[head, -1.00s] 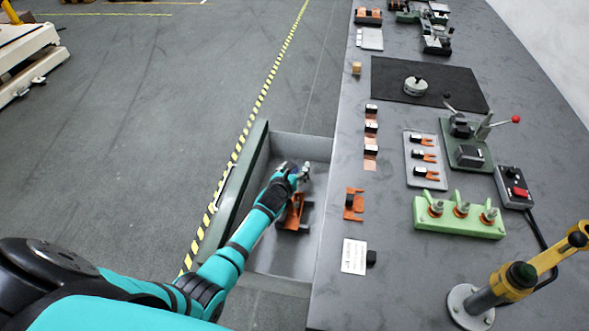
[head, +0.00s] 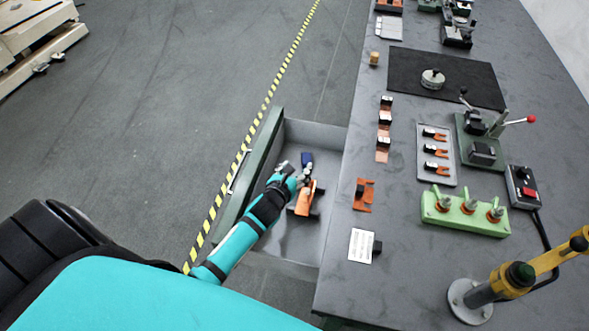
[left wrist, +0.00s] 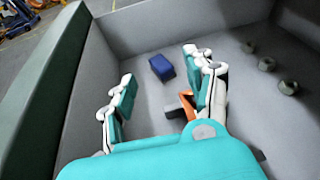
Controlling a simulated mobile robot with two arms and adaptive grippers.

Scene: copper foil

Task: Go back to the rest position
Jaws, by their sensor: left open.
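My left gripper (head: 295,178) is over the open drawer (head: 318,133) at the table's left side. In the left wrist view the left gripper (left wrist: 160,92) has its two fingers wide apart with nothing between them. An orange and dark part (head: 305,203) lies in the drawer just below the gripper; in the left wrist view its orange piece (left wrist: 187,105) is partly hidden behind the right finger. A blue block (head: 307,159) lies in the drawer beyond the fingers and also shows in the left wrist view (left wrist: 162,67). My right gripper is in neither view.
The table (head: 340,285) carries a black mat (head: 410,75), copper pieces with black blocks (head: 384,118), a grey tray (head: 422,172), a green fixture (head: 465,213) and a yellow-armed post (head: 510,280). Several nuts (left wrist: 267,63) lie in the drawer. Open floor (head: 170,120) is to the left.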

